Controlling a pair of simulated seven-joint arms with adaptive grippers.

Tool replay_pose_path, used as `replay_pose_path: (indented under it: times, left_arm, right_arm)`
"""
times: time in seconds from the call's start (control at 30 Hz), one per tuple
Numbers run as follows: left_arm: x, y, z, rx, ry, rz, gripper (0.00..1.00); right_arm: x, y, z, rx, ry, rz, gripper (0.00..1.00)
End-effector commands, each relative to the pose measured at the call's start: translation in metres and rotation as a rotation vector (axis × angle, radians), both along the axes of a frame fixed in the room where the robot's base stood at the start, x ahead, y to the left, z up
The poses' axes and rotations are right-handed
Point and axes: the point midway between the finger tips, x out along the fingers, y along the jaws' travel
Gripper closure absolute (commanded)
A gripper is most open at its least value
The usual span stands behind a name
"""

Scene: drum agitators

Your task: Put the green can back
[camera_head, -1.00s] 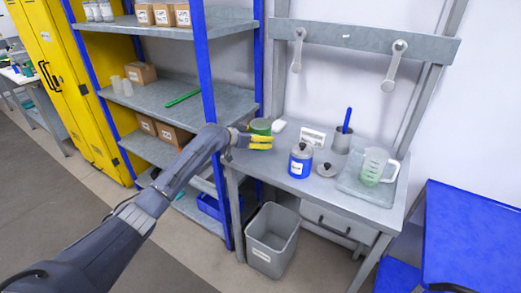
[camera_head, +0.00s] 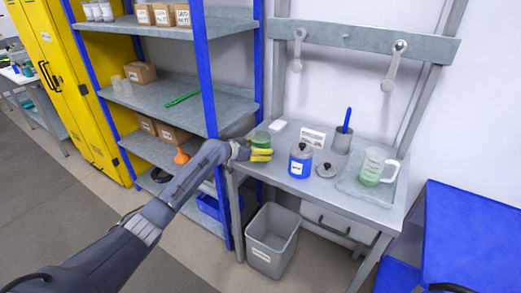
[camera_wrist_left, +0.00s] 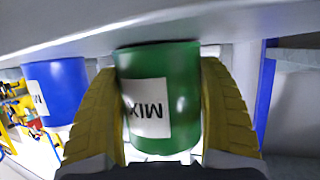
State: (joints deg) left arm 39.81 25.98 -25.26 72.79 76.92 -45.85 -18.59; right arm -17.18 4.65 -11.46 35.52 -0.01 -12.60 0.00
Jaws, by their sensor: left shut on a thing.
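The green can (camera_head: 261,139) is at the left end of the grey workbench (camera_head: 310,195), just behind my yellow fingers. My left gripper (camera_head: 262,155) is shut on it. In the left wrist view the green can (camera_wrist_left: 170,100) sits between both yellow fingers, its white MIX label upside down in the picture. The can's end meets or nearly meets the grey bench surface at the top of that view; I cannot tell if it touches. The right gripper is not in view.
A blue shelf post (camera_head: 211,100) stands close left.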

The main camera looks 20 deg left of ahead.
Motion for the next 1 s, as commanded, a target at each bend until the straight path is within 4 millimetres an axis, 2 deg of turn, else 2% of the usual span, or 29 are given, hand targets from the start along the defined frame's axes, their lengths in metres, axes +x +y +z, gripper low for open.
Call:
replay_pose_path:
  times: [0.17, 0.2, 0.4, 0.77, 1.0]
  left_arm:
    - [0.0, 0.0, -0.001, -0.001, -0.001, 0.0, 0.75]
    - [0.0, 0.0, -0.003, 0.001, 0.001, 0.0, 0.25]
    - [0.0, 0.0, -0.003, 0.001, 0.001, 0.0, 0.02]
    - [0.0, 0.0, 0.001, 0.0, -0.001, 0.0, 0.02]
    - [-0.02, 0.015, 0.01, 0.004, -0.001, -0.001, 0.02]
  right_arm:
    - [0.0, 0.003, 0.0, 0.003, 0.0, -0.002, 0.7]
    - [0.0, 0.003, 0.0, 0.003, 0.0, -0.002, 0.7]
    - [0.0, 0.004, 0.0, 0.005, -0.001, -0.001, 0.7]
    - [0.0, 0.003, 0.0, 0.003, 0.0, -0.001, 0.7]
    - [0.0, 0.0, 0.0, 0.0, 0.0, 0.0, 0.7]
